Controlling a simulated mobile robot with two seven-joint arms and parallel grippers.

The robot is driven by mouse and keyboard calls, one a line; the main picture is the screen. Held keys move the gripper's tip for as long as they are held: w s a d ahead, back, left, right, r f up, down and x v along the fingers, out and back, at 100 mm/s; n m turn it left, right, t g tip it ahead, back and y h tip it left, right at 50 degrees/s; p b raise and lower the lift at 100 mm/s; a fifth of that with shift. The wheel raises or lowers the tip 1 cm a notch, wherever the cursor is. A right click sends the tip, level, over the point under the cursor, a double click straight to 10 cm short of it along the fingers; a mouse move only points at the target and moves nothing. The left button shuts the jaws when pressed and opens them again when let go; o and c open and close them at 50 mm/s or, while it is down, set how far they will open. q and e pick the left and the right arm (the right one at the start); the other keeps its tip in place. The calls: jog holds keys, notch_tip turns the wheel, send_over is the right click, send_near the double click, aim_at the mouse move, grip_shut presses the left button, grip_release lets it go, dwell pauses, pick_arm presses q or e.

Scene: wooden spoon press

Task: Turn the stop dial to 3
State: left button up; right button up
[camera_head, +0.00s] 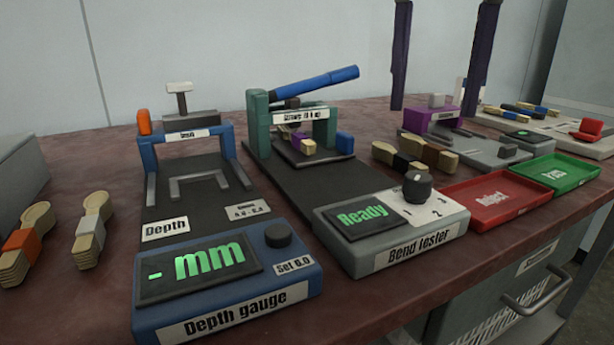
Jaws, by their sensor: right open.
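The dark knob of the dial (417,188) stands on the right part of the grey bend tester (345,262), beside a screen reading "Ready" (362,217). A white scale plate (438,208) with small numerals lies under the knob; I cannot read its setting. My right gripper (433,111) hangs in from the top as two dark purple fingers, wide apart and empty. In the picture its fingertips are above the dial and the red tray, apart from the knob. My left gripper is not in view.
The blue depth gauge (225,309) with its own knob (278,235) is at the front left. The tester's blue lever (315,85) rises behind. Wooden spoon bundles (25,245) lie at left. A red tray (492,223) and green tray (570,184) are on the right.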

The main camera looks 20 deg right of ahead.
aim_at(420, 176)
notch_tip(420, 176, down, 9)
jog(key=shift+r+b, duration=0.1)
jog(key=shift+b, duration=0.9)
grip_shut()
